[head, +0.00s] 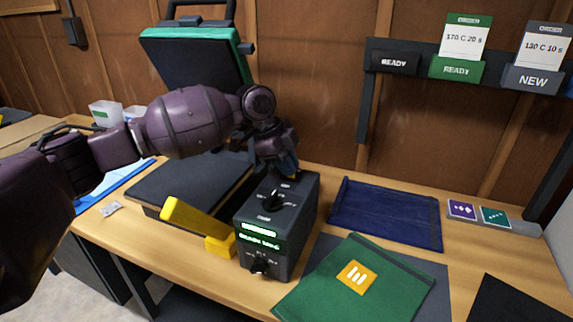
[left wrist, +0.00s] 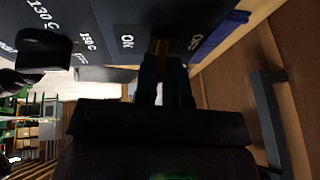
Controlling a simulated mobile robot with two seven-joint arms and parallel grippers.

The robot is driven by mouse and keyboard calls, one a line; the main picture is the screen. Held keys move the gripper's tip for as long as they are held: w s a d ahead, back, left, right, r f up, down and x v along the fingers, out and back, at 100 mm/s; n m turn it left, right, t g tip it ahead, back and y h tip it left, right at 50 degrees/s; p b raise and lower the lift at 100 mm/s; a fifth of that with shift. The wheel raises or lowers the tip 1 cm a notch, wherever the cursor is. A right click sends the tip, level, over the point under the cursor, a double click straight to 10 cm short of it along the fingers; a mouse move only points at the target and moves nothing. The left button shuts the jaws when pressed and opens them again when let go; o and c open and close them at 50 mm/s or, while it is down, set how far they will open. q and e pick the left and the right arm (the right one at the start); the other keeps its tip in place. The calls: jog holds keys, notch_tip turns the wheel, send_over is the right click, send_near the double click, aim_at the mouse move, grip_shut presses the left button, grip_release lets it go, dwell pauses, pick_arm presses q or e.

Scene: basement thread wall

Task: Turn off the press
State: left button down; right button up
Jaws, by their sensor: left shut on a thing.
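The press stands on the bench with its teal-edged lid (head: 190,55) raised and its dark lower plate (head: 185,190) exposed. Its dark control box (head: 262,250) has a black knob (head: 272,198) on top and lit green displays on the front; the knob also shows in the left wrist view (left wrist: 45,48). My left gripper (head: 286,172) is at the box's back top edge. Which way the switch is set cannot be told.
A yellow handle (head: 195,225) sticks out left of the box. A green cloth bag (head: 340,290) lies at the front right, a dark blue cloth (head: 385,213) behind it. Order cards stand on a wall rack (head: 410,85). Small tiles (head: 478,213) lie at the right.

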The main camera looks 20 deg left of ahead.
pick_arm(q)
jog(key=shift+w+n+g, duration=0.3)
jog(key=shift+w+g, duration=0.2)
jog(key=shift+g, duration=0.7)
jog(key=shift+w+f+g+b, duration=0.15)
jog(key=shift+w+g+b, duration=0.3)
jog(key=shift+g, duration=0.65)
jog(key=shift+w+n+g, duration=0.1)
jog(key=shift+n+g, duration=0.2)
jog(key=shift+g, duration=0.1)
jog(key=c, duration=1.2)
grip_release()
